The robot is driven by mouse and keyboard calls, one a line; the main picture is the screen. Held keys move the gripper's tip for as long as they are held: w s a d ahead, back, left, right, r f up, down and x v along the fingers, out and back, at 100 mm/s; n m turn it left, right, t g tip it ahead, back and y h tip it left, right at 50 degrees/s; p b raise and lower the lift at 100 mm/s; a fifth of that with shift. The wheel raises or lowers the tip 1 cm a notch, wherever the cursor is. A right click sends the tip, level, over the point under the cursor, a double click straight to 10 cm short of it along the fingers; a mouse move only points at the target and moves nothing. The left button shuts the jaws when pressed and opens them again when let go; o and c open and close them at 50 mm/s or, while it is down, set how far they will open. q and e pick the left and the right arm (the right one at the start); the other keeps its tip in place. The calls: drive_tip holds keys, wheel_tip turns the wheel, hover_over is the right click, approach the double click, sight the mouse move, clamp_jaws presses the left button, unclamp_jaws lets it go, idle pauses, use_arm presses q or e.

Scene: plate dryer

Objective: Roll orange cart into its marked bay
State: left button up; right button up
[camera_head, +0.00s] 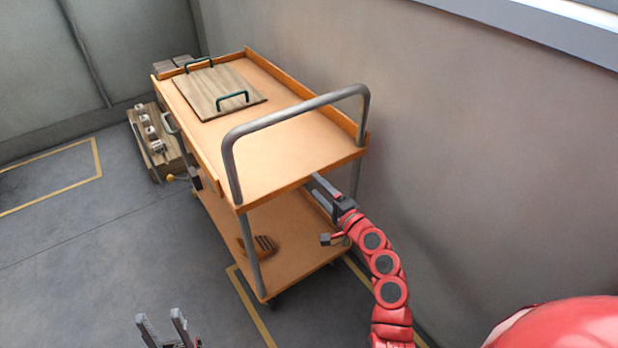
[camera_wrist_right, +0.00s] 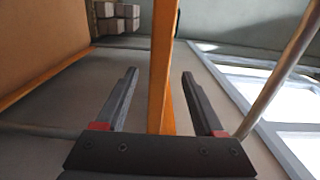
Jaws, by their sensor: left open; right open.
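The orange cart (camera_head: 290,150) has two shelves, grey posts and a grey tube handle (camera_head: 297,112) at its near end. It stands close beside the right wall. My right gripper (camera_head: 322,208) is open at the cart's near right corner, below the top shelf. In the right wrist view, an orange strip of the cart (camera_wrist_right: 162,70) runs between the two apart fingers (camera_wrist_right: 158,78); contact cannot be told. My left gripper (camera_head: 161,319) is open and empty at the bottom, apart from the cart. Yellow floor lines (camera_head: 250,308) show at the cart's near end, partly hidden by it.
A wooden board (camera_head: 215,90) with green handles lies on the top shelf. A brown slotted block (camera_head: 263,245) sits on the lower shelf. A wooden crate (camera_head: 157,145) with small parts stands left of the cart. Another yellow outline (camera_head: 98,160) marks clear floor at left.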

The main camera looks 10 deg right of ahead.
sight(309, 179)
drive_tip(key=b+x, duration=0.1)
drive_tip(key=x, duration=0.4)
drive_tip(key=shift+f, duration=0.15)
drive_tip(key=shift+w+a, duration=0.2)
drive_tip(key=shift+w, duration=0.35)
clamp_jaws()
idle(0.7)
